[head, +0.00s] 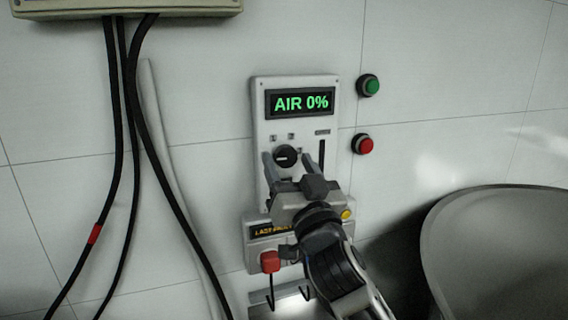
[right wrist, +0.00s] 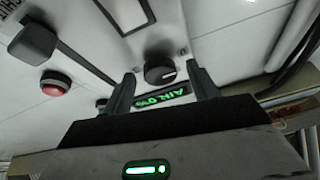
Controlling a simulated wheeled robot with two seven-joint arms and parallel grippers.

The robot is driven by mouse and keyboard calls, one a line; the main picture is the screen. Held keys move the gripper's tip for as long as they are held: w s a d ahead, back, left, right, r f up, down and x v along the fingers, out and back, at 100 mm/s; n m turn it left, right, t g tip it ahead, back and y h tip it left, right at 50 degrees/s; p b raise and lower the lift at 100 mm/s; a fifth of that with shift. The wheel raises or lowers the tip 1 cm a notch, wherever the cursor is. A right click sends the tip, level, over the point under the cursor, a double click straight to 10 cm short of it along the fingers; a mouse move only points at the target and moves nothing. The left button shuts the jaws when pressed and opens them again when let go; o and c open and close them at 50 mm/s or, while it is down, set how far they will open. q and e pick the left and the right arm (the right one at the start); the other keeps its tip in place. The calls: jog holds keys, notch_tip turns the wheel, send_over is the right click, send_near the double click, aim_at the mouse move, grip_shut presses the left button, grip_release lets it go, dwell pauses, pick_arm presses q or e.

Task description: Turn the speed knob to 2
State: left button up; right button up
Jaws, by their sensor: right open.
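The speed knob is most likely the round black knob (head: 286,155) on the pale wall panel (head: 262,125), below a display (head: 300,102) reading "AIR 0%" in green. Small marks around the knob are too small to read. My right gripper (head: 288,162) is open, with one finger on each side of the knob. In the right wrist view the knob (right wrist: 157,68) shows a short white mark and sits between the fingertips (right wrist: 161,80), with gaps visible on both sides. I cannot tell whether the fingers touch the panel. My left gripper is not in view.
A slider slot (head: 322,155) is right of the knob. Green (head: 368,85) and red (head: 363,145) buttons are on the wall. Below is a small box (head: 258,229) with a red part (head: 269,262). Black cables (head: 133,90) hang left; a large metal vessel (head: 500,250) stands right.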

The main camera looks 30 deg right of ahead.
jog(key=shift+s, duration=0.1)
jog(key=c, duration=1)
